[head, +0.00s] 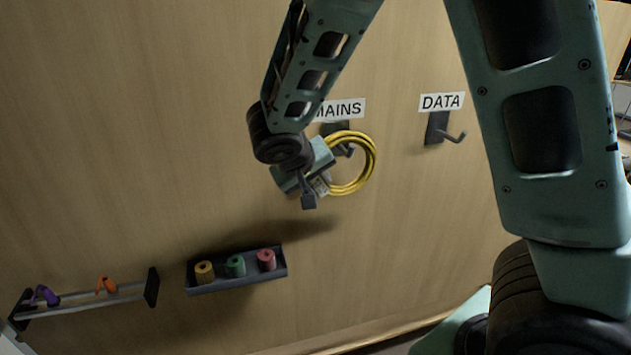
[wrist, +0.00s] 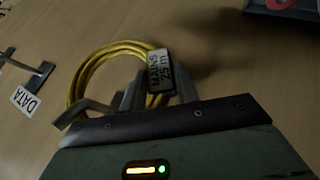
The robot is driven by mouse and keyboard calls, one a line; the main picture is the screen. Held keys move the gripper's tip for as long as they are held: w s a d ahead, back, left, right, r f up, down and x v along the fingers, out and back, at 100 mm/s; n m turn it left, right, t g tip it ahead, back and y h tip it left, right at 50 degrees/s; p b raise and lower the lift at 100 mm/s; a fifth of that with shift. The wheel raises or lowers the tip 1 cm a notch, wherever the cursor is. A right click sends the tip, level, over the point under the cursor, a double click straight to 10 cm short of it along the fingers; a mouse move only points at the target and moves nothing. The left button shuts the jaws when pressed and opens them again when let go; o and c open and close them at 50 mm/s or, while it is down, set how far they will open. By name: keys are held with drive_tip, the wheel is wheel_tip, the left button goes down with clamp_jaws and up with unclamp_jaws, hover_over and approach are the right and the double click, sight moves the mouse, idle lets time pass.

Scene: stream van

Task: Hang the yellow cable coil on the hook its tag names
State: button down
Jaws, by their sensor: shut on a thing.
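The yellow cable coil (head: 367,162) is in my gripper (head: 318,182), up by the wall at the MAINS hook (head: 345,149). In the wrist view my gripper (wrist: 158,92) is shut on one side of the coil (wrist: 82,77), beside its tag. The tag (wrist: 161,70) reads "MAINS 25 m". In the head view the hook overlaps the coil's upper left part; I cannot tell whether the coil bears on it. The MAINS label (head: 342,110) is partly hidden by my arm. The DATA hook (head: 446,130) to the right is empty, under its label (head: 441,102).
A dark tray (head: 236,283) with three tape rolls is mounted low on the wooden wall. At the lower left, a rail (head: 90,299) holds a purple and an orange item. The wall between the hooks and the tray is clear.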

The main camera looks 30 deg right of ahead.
drive_tip(key=shift+f, duration=0.1)
idle(0.3)
drive_tip(key=c, duration=1)
unclamp_jaws()
drive_tip(key=shift+o, duration=0.2)
drive_tip(key=b+v, duration=0.4)
drive_tip(key=v, duration=1.3)
drive_tip(key=s+a+b, duration=0.2)
drive_tip(key=s, duration=0.6)
drive_tip(key=shift+a, duration=0.2)
drive_tip(key=s+a+f+n+g+y+b, duration=0.1)
drive_tip(key=s+a+f+n+g+y, duration=0.1)
drive_tip(key=s+f, duration=0.4)
drive_tip(key=s+a+f+n+g+y+b, duration=0.2)
drive_tip(key=s+a+f+n+y, duration=0.2)
drive_tip(key=f, duration=1.1)
drive_tip(key=s+n+y, duration=0.1)
drive_tip(key=s+n, duration=0.1)
drive_tip(key=n, duration=0.1)
drive_tip(key=shift+s+y, duration=0.25)
drive_tip(key=shift+y, duration=0.05)
